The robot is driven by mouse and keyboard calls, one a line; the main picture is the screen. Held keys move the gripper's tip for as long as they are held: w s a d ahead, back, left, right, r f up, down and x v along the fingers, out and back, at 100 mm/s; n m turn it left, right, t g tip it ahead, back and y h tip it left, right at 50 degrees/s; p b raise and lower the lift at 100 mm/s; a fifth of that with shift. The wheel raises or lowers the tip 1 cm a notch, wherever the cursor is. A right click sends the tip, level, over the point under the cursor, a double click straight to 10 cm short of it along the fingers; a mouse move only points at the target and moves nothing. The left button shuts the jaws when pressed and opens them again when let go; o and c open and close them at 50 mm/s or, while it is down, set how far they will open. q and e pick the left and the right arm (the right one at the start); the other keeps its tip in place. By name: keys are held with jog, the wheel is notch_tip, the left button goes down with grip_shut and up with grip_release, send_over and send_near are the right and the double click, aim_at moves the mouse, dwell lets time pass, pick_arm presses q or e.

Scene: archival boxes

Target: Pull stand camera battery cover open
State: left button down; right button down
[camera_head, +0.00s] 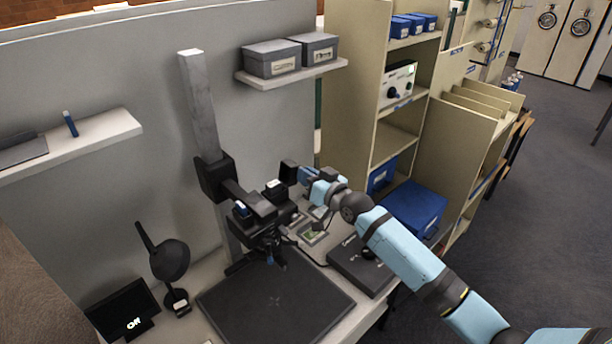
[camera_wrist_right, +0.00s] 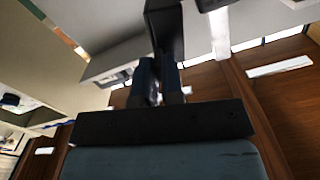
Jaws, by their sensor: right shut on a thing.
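The stand camera (camera_head: 262,212) is a black body on an arm of the upright grey column, above the dark copy board. A small dark flap (camera_head: 289,172), which looks like the battery cover, stands at the camera's back right. My right gripper (camera_head: 304,174) reaches it from the right and is shut on it. In the right wrist view, the dark piece (camera_wrist_right: 165,28) sits at the tips of my right fingers (camera_wrist_right: 158,82). Whether the cover stays joined to the camera is hidden. My left gripper is not in view.
The copy board (camera_head: 275,305) lies below the camera. A black lamp (camera_head: 170,260) and small screen (camera_head: 124,311) are at left. A dark flat box (camera_head: 361,264) and blue box (camera_head: 415,207) are at right. Shelves (camera_head: 290,75) project from the partition behind.

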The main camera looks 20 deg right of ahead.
dwell(0.4)
jog(key=c, duration=1.5)
grip_release()
jog(key=shift+s+f, duration=0.1)
jog(key=shift+b+v, duration=1.3)
jog(key=shift+v, duration=5.5)
jog(key=s+a+f+g+h, duration=0.1)
jog(key=s+a+f, duration=0.3)
jog(key=s+f, duration=0.4)
jog(key=s+a+f+n+g+h, duration=0.1)
jog(key=s+a+f+g, duration=0.2)
jog(key=s+f, duration=0.5)
jog(key=s+a+f+g+h+p, duration=0.1)
jog(key=s+a+f+g, duration=0.1)
jog(key=s+a+f, duration=0.3)
jog(key=shift+s+a+f+n, duration=0.1)
jog(key=shift+s+f+n, duration=0.05)
jog(key=shift+s+f, duration=0.55)
jog(key=shift+s+d+f+n, duration=0.1)
jog(key=shift+s+f, duration=0.35)
jog(key=shift+f, duration=0.45)
jog(key=shift+s+a+f+n, duration=0.1)
jog(key=shift+s+f+n, duration=0.05)
jog(key=shift+s+f, duration=0.55)
